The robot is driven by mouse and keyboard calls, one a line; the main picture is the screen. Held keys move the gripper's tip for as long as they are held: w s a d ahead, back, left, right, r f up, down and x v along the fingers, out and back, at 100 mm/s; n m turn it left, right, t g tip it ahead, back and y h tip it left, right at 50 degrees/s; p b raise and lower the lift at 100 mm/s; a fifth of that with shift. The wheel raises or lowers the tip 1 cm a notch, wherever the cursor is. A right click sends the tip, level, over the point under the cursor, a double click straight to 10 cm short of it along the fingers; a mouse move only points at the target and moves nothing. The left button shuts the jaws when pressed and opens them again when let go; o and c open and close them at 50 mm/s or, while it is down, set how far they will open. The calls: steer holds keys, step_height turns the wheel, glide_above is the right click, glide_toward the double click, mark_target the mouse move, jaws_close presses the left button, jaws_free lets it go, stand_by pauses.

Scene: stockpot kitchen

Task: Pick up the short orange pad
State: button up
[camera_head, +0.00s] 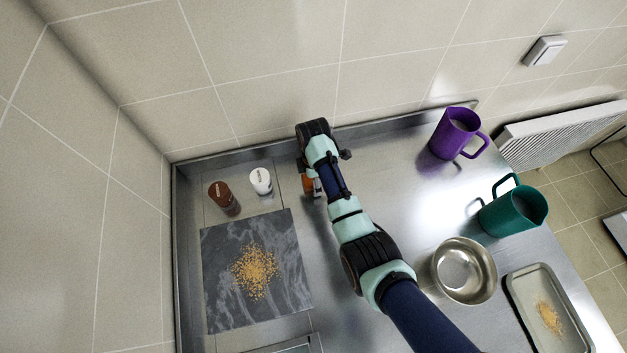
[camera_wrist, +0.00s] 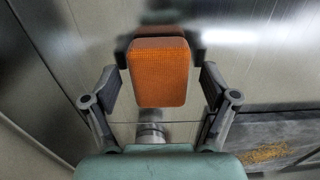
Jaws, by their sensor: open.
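The short orange pad (camera_wrist: 160,75) shows in the wrist view between the two fingers of my gripper (camera_wrist: 160,85). Its face is textured orange with rounded corners. In the head view, a small part of the orange pad (camera_head: 308,185) shows beside my gripper (camera_head: 312,178), near the back wall. My arm hides most of it there.
A brown shaker (camera_head: 224,198) and a white shaker (camera_head: 261,182) stand left of my gripper. A dark marble board (camera_head: 220,300) holds yellow crumbs. A purple pitcher (camera_head: 455,132), a teal pitcher (camera_head: 512,212), a steel bowl (camera_head: 464,270) and a tray (camera_head: 522,312) are right.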

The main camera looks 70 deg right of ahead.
steer(key=c, duration=1.2)
steer(key=shift+r, duration=0.1)
steer(key=shift+c, duration=0.2)
step_height(320, 180, up, 20)
steer(key=p, duration=1)
